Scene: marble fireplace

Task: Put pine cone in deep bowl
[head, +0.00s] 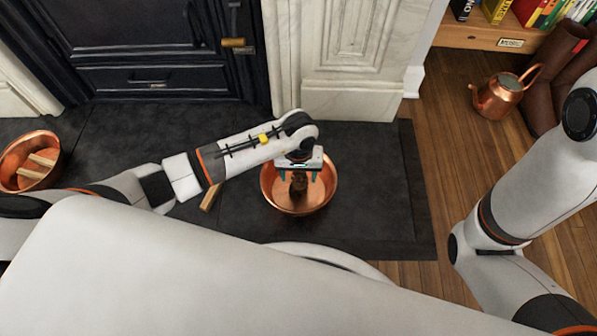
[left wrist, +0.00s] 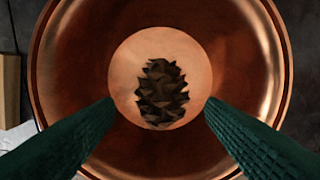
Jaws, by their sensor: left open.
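The copper deep bowl (head: 325,196) stands on the dark hearth in the middle of the head view. The brown pine cone (head: 298,183) shows inside it, below my left gripper (head: 299,177). In the left wrist view the pine cone (left wrist: 162,92) lies against the round flat bottom of the bowl (left wrist: 75,60). My left gripper (left wrist: 158,110) is above the bowl with its green fingers spread wide, one on each side of the cone and apart from it. My right arm comes in from the right, but its gripper is out of view.
A second copper bowl (head: 14,165) with wood pieces stands at the far left. A wooden stick (head: 210,197) lies left of the deep bowl. A copper watering can (head: 498,97) and brown boots (head: 556,88) stand on the wood floor at right. The hearth right of the bowl is clear.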

